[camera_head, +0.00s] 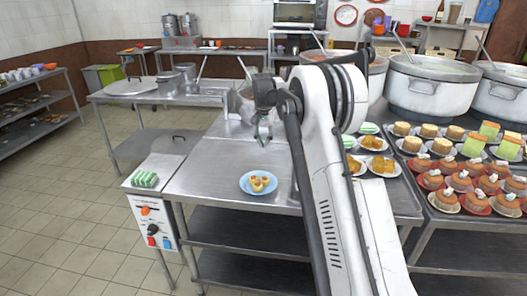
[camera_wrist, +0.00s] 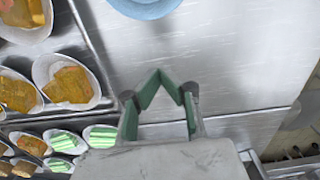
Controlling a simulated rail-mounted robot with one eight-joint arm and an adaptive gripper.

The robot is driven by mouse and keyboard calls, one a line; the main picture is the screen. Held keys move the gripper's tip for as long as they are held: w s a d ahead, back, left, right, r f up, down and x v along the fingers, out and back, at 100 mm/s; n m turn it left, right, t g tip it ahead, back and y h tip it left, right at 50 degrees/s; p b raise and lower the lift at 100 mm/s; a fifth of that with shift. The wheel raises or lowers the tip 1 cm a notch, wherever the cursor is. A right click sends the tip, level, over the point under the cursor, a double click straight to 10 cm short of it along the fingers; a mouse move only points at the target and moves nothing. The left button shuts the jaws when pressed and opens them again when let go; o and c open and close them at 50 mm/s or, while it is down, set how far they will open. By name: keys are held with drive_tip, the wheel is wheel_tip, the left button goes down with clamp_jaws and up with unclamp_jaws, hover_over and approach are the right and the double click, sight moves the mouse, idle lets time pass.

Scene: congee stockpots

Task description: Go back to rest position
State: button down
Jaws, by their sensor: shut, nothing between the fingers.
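My gripper (camera_head: 263,138) hangs above the steel table, to the right of centre-left and behind the blue plate, with its green fingers pointing down. In the wrist view my gripper (camera_wrist: 158,75) shows its two green fingertips meeting, with nothing between them. My arm reaches up from the front and bends over toward the table. Part of the plate's rim (camera_wrist: 145,10) shows at the top of the wrist view.
Large stockpots (camera_head: 432,87) stand at the back right. Plates of orange cakes (camera_head: 380,164) and several brown cakes (camera_head: 460,182) cover the right side. A control box (camera_head: 152,222) with green-striped items (camera_head: 144,179) stands at the left. Bare steel (camera_head: 215,165) lies left of the gripper.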

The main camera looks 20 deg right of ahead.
drive_tip(key=s+a+r+n+t, duration=0.2)
drive_tip(key=s+a+r, duration=0.4)
drive_tip(key=s+r, duration=0.35)
drive_tip(key=s+a+r+n+t, duration=0.1)
drive_tip(key=s+a+r, duration=0.6)
drive_tip(key=s, duration=0.4)
drive_tip(key=s+a+f+n+t, duration=0.1)
drive_tip(key=s+a+f, duration=0.1)
drive_tip(key=s, duration=0.7)
drive_tip(key=s+a+f+n+t, duration=0.1)
drive_tip(key=s+a+f, duration=0.1)
drive_tip(key=s, duration=0.7)
drive_tip(key=s+a+f+n+t, duration=0.1)
drive_tip(key=s+a+f+t, duration=0.1)
drive_tip(key=s, duration=0.7)
drive_tip(key=shift+a+f+n, duration=0.3)
drive_tip(key=shift+f, duration=0.15)
drive_tip(key=shift+s, duration=0.1)
